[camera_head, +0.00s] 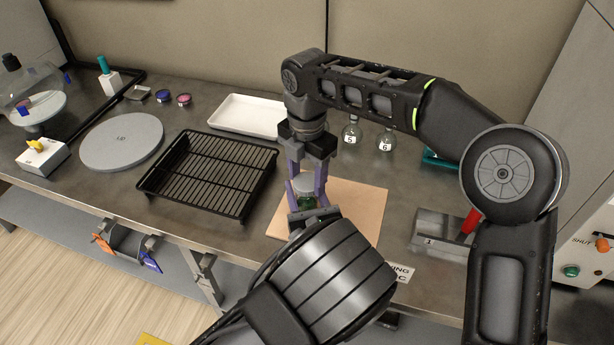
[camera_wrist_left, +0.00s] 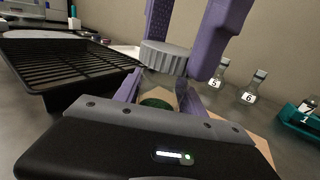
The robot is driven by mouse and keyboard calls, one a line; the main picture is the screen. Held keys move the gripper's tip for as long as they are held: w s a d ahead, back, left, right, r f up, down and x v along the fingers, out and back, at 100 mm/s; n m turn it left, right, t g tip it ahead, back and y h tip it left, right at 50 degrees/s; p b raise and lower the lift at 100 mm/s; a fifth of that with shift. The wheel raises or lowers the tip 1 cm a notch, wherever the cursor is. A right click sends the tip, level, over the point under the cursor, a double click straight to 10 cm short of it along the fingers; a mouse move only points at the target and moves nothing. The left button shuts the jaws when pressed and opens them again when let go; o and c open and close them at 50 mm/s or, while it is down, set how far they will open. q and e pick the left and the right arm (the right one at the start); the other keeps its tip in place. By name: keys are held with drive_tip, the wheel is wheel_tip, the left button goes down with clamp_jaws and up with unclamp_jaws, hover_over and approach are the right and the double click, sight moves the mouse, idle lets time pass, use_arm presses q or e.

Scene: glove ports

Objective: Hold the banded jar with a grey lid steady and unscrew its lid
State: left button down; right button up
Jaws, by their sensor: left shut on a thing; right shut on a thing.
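The jar (camera_head: 306,202) stands upright over the tan mat (camera_head: 362,205), mostly hidden by my grippers in the head view. In the left wrist view the clear jar (camera_wrist_left: 160,88) shows green contents; I cannot make out its band. Its ribbed grey lid (camera_wrist_left: 166,58) sits on top, and also shows in the head view (camera_head: 303,182). My left gripper (camera_head: 312,210) is shut on the jar's body from the front, a purple finger on each side. My right gripper (camera_head: 307,180) points down from above, its purple fingers shut on the lid.
A black wire rack (camera_head: 212,172) stands left of the mat, with a white tray (camera_head: 250,115) behind it. Numbered flasks (camera_head: 386,140) stand behind my right arm. A grey block with a red handle (camera_head: 440,228) is at the right. A grey disc (camera_head: 122,140) lies farther left.

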sight(307, 181)
drive_tip(key=shift+r, duration=2.05)
use_arm(q)
drive_tip(key=c, duration=0.6)
unclamp_jaws()
drive_tip(key=b+v, duration=0.1)
drive_tip(key=v, duration=1.1)
use_arm(e)
drive_tip(key=shift+f, duration=0.8)
use_arm(q)
drive_tip(key=shift+f, duration=0.1)
